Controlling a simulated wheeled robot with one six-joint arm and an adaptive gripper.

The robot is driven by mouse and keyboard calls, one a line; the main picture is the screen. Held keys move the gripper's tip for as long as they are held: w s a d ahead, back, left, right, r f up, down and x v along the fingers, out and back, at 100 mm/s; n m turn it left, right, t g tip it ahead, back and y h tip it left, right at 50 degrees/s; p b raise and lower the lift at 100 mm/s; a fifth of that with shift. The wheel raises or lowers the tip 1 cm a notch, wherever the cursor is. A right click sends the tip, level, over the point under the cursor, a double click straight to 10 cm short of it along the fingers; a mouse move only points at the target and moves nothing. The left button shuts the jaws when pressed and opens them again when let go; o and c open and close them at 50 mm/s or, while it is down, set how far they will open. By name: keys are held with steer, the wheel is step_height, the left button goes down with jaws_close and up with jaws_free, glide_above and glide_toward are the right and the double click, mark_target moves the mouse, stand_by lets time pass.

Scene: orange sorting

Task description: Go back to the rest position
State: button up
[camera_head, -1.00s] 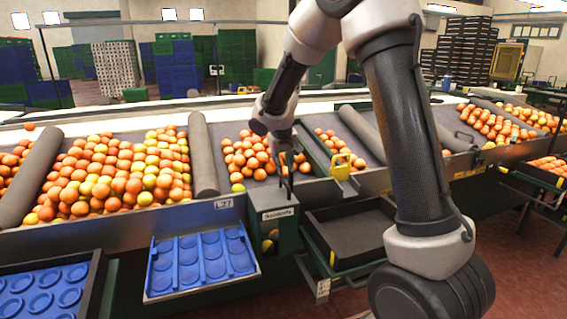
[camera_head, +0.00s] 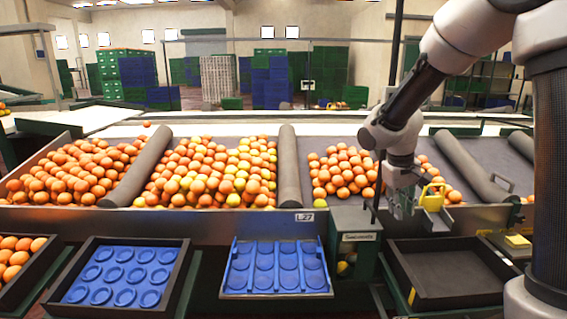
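My gripper (camera_head: 398,203) hangs at the end of my arm on the right of the head view. It points down in front of the sorting bench, beside the right-hand pile of oranges (camera_head: 342,172) and left of a yellow handle (camera_head: 432,197). I see no fruit between its fingers, but they are small and I cannot tell how far apart they are. My arm comes down from the upper right, and its upper link stands at the right edge.
A blue tray with round cups (camera_head: 276,268) and a crate with a blue insert (camera_head: 184,262) stand in front. An empty dark crate (camera_head: 455,278) is at the right, next to a green bin (camera_head: 352,243). Grey rollers (camera_head: 289,165) divide the bench (camera_head: 230,226). Stacked crates stand far behind.

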steer(key=s+d+r+m+t+y, duration=0.1)
steer(key=s+r, duration=0.5)
steer(key=s, duration=0.6)
steer(key=s+d+r+m+t+y, duration=0.1)
steer(key=s+r, duration=0.4)
steer(key=s, duration=0.7)
steer(key=shift+s+d+r+t, duration=0.3)
steer(key=shift+d+r+t, duration=0.15)
steer(key=shift+d, duration=0.35)
